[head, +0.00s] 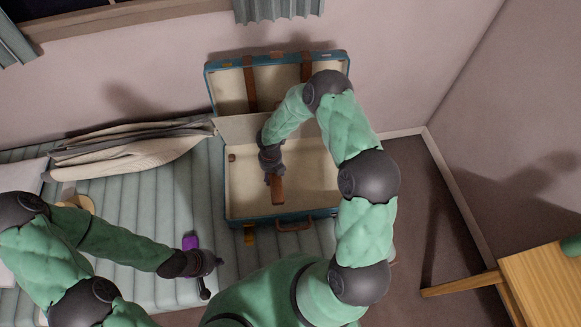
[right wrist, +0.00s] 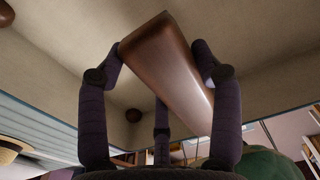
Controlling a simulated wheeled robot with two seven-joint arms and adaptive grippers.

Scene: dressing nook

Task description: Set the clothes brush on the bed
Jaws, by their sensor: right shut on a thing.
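The clothes brush (head: 278,190), a brown wooden block, is in my right gripper (head: 271,172), inside or just above the open suitcase. In the right wrist view the brush (right wrist: 167,68) sits tilted between the dark fingers of the right gripper (right wrist: 160,75). Its bristles are not visible. The bed (head: 150,200) has a pale green striped cover and carries the suitcase on its right part. My left gripper (head: 212,272) is over the bed's front edge, left of the suitcase, with nothing visible in it; its finger opening is unclear.
The open blue suitcase (head: 230,205) has a cream lining, and its raised lid stands toward the wall. A folded blanket (head: 130,155) lies left of it. Bare bed shows between blanket and suitcase. A wooden table (head: 545,285) stands at right.

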